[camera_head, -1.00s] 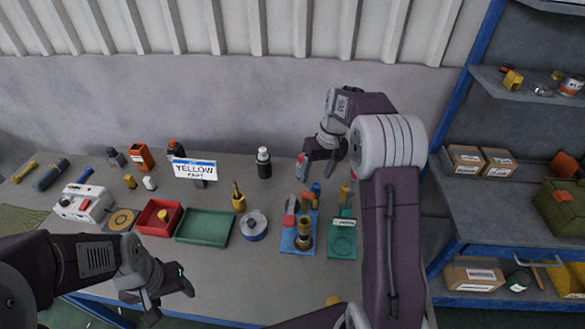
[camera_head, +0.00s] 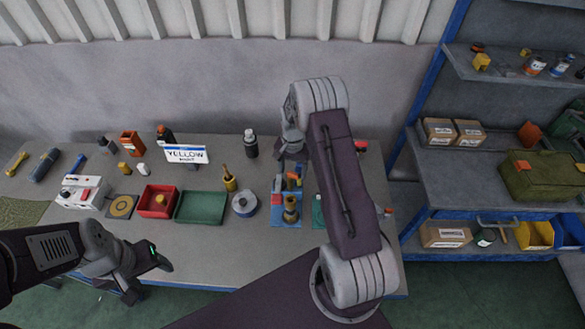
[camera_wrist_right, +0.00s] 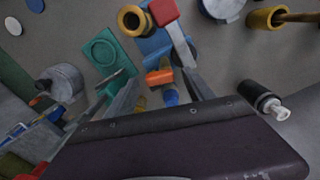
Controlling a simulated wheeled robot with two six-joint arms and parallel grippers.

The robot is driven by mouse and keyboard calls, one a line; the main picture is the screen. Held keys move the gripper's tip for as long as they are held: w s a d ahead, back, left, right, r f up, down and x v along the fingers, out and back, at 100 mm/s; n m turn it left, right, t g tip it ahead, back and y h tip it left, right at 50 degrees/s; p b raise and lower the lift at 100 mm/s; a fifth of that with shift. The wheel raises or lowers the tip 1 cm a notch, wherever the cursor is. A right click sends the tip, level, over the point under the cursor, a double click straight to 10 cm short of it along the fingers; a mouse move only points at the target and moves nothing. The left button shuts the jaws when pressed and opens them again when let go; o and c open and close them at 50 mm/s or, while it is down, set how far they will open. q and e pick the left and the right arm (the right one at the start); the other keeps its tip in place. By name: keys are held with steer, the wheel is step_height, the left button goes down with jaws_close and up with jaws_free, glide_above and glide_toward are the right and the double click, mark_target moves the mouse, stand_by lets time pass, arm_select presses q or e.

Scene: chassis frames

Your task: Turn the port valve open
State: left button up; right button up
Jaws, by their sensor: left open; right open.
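A blue-based fixture (camera_head: 284,222) stands on the bench and also shows in the right wrist view (camera_wrist_right: 153,46). It carries a round brass fitting (camera_head: 291,212), a red block (camera_wrist_right: 163,12) and a grey bar (camera_wrist_right: 182,46). No label shows which part is the port valve. My right gripper (camera_wrist_right: 158,86) is open above the fixture's back end. An orange piece (camera_wrist_right: 159,77) and a blue piece (camera_wrist_right: 170,97) show between its fingers; contact cannot be told. My left gripper (camera_head: 160,268) is open and empty at the bench's front left.
A green plate (camera_wrist_right: 104,52) lies beside the fixture, partly hidden by my right arm in the head view. A grey round part (camera_head: 244,204), a green tray (camera_head: 202,207) and a red bin (camera_head: 157,201) stand to its left. Shelves (camera_head: 465,175) stand at right.

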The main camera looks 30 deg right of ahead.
mark_target(293, 173)
steer(key=shift+f, duration=0.5)
jaws_close()
steer(key=shift+n+b, duration=0.35)
steer(key=shift+n, duration=0.35)
jaws_free()
step_height(293, 173, up, 8)
steer(key=b, duration=0.2)
steer(key=shift+r+b, duration=0.1)
steer(key=shift+b, duration=0.3)
steer(key=shift+r, duration=0.5)
steer(key=shift+f, duration=0.1)
